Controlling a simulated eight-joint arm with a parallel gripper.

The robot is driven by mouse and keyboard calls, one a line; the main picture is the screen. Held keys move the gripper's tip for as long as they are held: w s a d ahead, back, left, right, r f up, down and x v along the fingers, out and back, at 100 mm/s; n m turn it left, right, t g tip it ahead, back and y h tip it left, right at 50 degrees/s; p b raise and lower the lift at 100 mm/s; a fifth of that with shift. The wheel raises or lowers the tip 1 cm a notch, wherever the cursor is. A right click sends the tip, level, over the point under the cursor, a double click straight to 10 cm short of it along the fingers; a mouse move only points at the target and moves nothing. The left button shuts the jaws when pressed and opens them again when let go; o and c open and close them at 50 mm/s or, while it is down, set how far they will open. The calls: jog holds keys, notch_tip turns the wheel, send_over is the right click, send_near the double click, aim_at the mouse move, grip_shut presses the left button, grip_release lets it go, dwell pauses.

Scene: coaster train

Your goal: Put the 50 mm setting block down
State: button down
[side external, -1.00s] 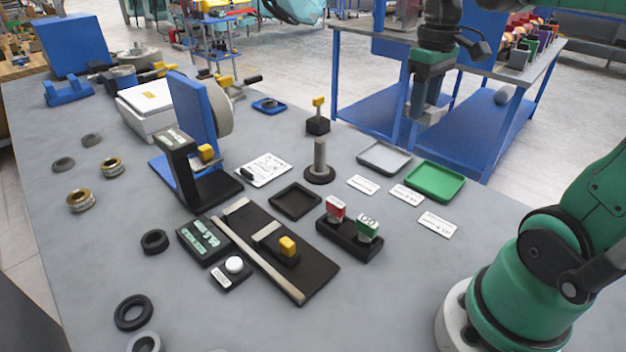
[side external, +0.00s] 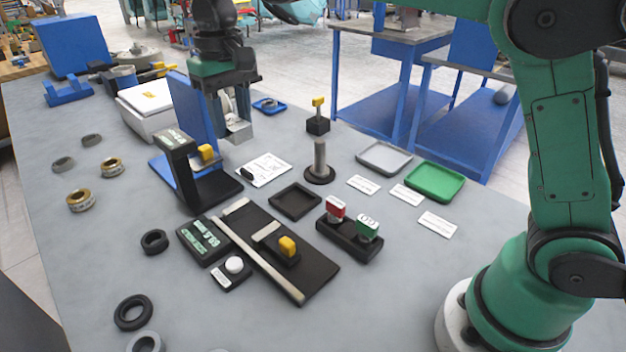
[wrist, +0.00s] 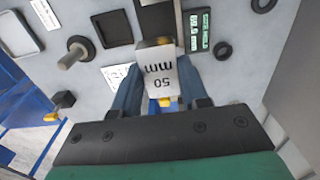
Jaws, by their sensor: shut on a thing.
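The 50 mm setting block (wrist: 158,68) is a pale grey block marked "50 mm". In the wrist view it sits between the fingers of my gripper (wrist: 158,85), which is shut on it. In the side view my gripper (side external: 236,122) points down with the pale block (side external: 238,131) at its tips. It is in the air, in front of or beside the blue upright plate (side external: 193,108) and beyond the white card (side external: 265,169). The block's underside and any contact are hidden.
A black gauge stand (side external: 180,165) stands close by at the left. An empty black square tray (side external: 295,201) lies nearer. A grey tray (side external: 384,157) and a green tray (side external: 435,181) lie at the right.

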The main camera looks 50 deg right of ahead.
aim_at(252, 228)
notch_tip(252, 228, down, 18)
jog(key=shift+f, duration=0.15)
jog(key=shift+f, duration=0.15)
jog(key=c, duration=0.7)
grip_release()
notch_tip(252, 228, up, 12)
jog(key=shift+s+d+t, duration=1.2)
jog(key=shift+s+d, duration=0.3)
jog(key=shift+s, duration=0.65)
jog(key=shift+s+d+t, duration=1.2)
jog(key=shift+s+d, duration=0.35)
jog(key=shift+s, duration=0.55)
jog(key=shift+s+d+t, duration=1.2)
jog(key=shift+s+d, duration=0.3)
jog(key=shift+s, duration=0.65)
